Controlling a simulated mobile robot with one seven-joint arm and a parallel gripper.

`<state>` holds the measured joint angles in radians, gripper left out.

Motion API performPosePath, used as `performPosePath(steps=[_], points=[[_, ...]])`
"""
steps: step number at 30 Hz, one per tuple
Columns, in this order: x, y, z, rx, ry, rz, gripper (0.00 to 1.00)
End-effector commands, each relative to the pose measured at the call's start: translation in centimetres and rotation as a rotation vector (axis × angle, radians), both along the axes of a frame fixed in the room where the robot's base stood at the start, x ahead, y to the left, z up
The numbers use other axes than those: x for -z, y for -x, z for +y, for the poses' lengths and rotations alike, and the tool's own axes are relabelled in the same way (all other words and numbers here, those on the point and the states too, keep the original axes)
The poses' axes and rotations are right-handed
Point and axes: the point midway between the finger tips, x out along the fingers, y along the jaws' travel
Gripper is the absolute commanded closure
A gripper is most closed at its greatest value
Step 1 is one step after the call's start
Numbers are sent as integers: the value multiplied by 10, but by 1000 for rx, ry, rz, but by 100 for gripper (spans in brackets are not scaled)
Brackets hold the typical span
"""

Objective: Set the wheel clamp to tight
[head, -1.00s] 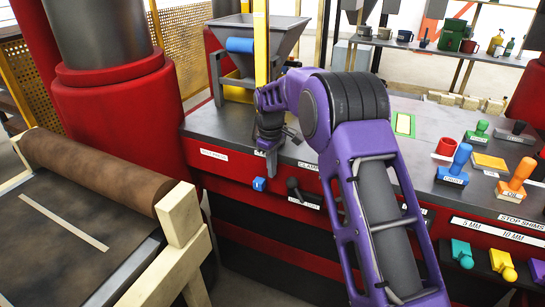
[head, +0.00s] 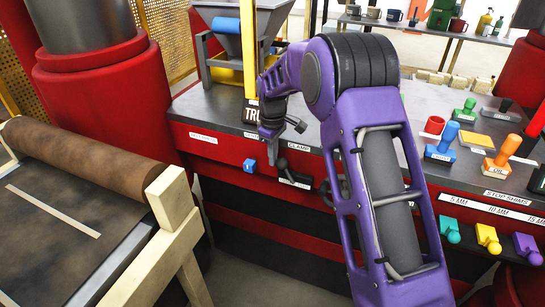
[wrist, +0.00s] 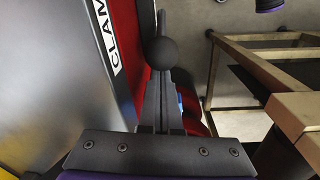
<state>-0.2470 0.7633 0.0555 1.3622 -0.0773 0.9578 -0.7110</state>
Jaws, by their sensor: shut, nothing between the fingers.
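The wheel clamp lever (head: 283,165) is a black handle with a round knob on the red front of the bench. A white label reading CLAMP (head: 298,147) is above it. In the wrist view, the lever's black ball knob (wrist: 160,53) stands just beyond my fingertips, with the CLAMP label (wrist: 106,37) to the left. My gripper (head: 267,143) is shut and empty, pointing down just left of and above the lever in the head view. I cannot tell whether the fingers touch the knob. The lettering on the plate below the lever (head: 295,180) is too small to read.
A small blue knob (head: 249,165) is left of the lever. A dark handle (head: 338,188) on the right is partly hidden by my arm. A wooden-framed belt with a brown roller (head: 85,160) is at the left. A hopper (head: 238,45) stands behind my gripper.

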Motion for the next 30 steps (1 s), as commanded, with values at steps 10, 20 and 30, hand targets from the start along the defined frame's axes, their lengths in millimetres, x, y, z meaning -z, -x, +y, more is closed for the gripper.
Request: performPosePath(steps=[10,20,30], points=[[-3,2,-5,1,-59,-21,100],[-7,3,-13,3,-130,-48,100],[-15,0,-25,0,-248,-92,100]])
